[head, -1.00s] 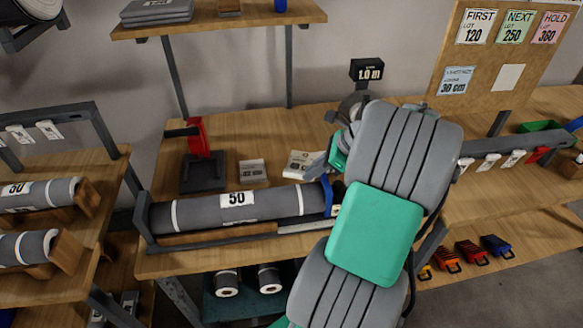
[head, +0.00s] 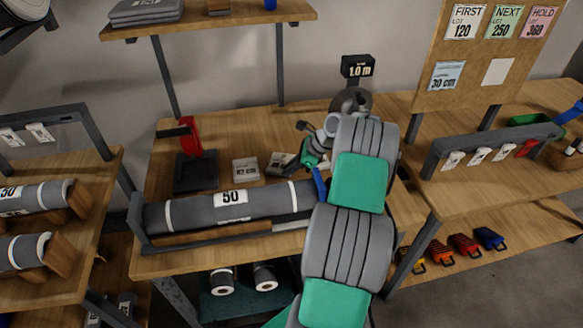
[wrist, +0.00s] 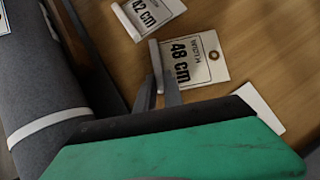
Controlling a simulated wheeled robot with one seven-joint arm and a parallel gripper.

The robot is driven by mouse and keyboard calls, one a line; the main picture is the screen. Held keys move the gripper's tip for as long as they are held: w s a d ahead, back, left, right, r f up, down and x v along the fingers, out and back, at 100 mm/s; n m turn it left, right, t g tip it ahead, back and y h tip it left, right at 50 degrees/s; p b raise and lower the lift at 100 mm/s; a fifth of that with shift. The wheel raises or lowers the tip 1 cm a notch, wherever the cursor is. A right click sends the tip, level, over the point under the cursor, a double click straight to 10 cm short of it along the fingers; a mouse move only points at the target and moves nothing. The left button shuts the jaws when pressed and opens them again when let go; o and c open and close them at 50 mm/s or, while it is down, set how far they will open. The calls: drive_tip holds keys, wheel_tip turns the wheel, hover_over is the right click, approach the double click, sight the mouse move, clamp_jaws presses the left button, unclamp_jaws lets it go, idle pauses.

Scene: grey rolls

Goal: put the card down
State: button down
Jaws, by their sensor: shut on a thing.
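The card in my gripper is a white tag printed "WIDTH 48 cm" (wrist: 198,62), with a grey strip along one edge and a ringed hole in a corner. My gripper (wrist: 158,92) is shut on the strip edge of this card. In the head view my gripper (head: 298,163) is low over the table, behind the grey roll, and the card (head: 279,161) shows just left of it. The card is at or very close to the wooden tabletop (head: 240,126); I cannot tell whether it touches.
A "42 cm" card (wrist: 148,14) lies beside the held card. A plain white piece (wrist: 259,107) is partly hidden by my gripper. The grey roll labelled 50 (head: 190,213) lies in front in its cradle. A red and black device (head: 192,155) stands left. Bare wood lies behind the cards.

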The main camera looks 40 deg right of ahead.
drive_tip(key=c, duration=1.5)
unclamp_jaws()
drive_tip(key=shift+f, duration=0.1)
drive_tip(key=shift+o, duration=0.2)
